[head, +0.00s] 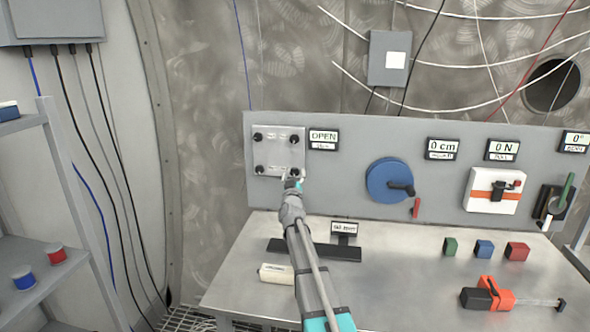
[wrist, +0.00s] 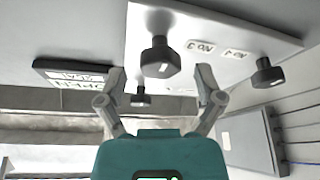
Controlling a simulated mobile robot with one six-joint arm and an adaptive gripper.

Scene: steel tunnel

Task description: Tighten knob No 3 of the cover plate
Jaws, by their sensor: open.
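The cover plate (head: 277,153) is a light square plate on the grey panel, with a dark knob near each corner. Knob No 3 (wrist: 160,57) is the lower right one in the head view, beside the inverted "No 3" label in the wrist view. In the head view my gripper covers part of it. My gripper (wrist: 161,77) is open and empty, its fingers to either side of this knob in the picture. The knob sits at or just beyond the fingertips; contact cannot be told. Knob No 4 (wrist: 265,73) and the upper right knob (wrist: 140,97) stand apart from the fingers.
A display (head: 323,139) right of the plate reads OPEN. A blue wheel (head: 387,180), a white box with a red handle (head: 494,190) and a green lever (head: 560,200) are further right. Coloured blocks and an orange tool (head: 497,293) lie on the bench.

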